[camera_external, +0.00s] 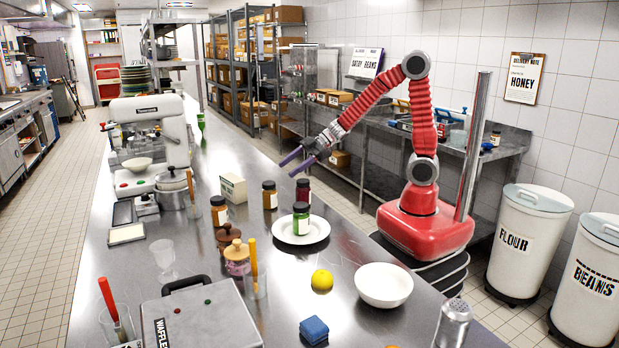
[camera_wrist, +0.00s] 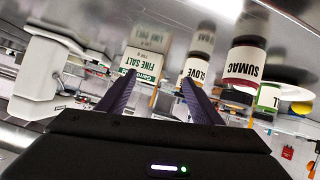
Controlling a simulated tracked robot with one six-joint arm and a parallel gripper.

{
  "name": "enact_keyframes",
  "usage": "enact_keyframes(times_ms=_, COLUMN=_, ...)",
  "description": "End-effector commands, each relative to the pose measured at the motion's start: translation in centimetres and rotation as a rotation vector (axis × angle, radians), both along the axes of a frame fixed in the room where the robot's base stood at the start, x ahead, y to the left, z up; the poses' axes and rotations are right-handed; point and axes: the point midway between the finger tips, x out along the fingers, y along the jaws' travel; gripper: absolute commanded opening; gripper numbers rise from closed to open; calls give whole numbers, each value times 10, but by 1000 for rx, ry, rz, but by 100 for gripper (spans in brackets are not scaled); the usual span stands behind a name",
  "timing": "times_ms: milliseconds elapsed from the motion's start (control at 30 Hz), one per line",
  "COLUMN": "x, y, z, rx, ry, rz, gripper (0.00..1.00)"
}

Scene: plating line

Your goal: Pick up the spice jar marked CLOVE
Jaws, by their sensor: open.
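The jar marked CLOVE (camera_wrist: 197,68) shows in the wrist view with its label upside down, beyond the gap between my fingers. It appears to be the dark-capped jar with orange-brown contents (camera_external: 270,196) standing on the steel counter in the external view. My gripper (camera_external: 287,167) is open and empty, in the air above and behind the jar, apart from it. Its purple fingers (camera_wrist: 152,97) also show in the wrist view, the right one overlapping the jar's lower picture area.
The dark red SUMAC jar (camera_wrist: 245,66) stands close to the right of the clove jar. The FINE SALT box (camera_wrist: 141,64) is on its left. A green jar (camera_external: 301,220) stands on a white plate (camera_external: 324,236) in front. Another jar (camera_external: 219,209) stands further left.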

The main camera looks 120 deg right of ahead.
Motion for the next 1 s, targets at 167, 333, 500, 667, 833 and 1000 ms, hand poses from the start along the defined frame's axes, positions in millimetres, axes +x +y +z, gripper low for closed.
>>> enact_keyframes(times_ms=167, x=6, y=46, z=19, rx=104, ry=-69, rz=156, gripper=60)
enact_keyframes(times_ms=333, x=7, y=62, z=29, rx=181, ry=-101, rz=193, gripper=60)
enact_keyframes(times_ms=500, x=7, y=62, z=29, rx=190, ry=-100, rz=186, gripper=60)
enact_keyframes(times_ms=667, x=8, y=62, z=29, rx=189, ry=-100, rz=186, gripper=60)
enact_keyframes(times_ms=833, x=17, y=65, z=25, rx=188, ry=-99, rz=189, gripper=60)
enact_keyframes(times_ms=1000, x=36, y=70, z=16, rx=189, ry=-98, rz=189, gripper=60)
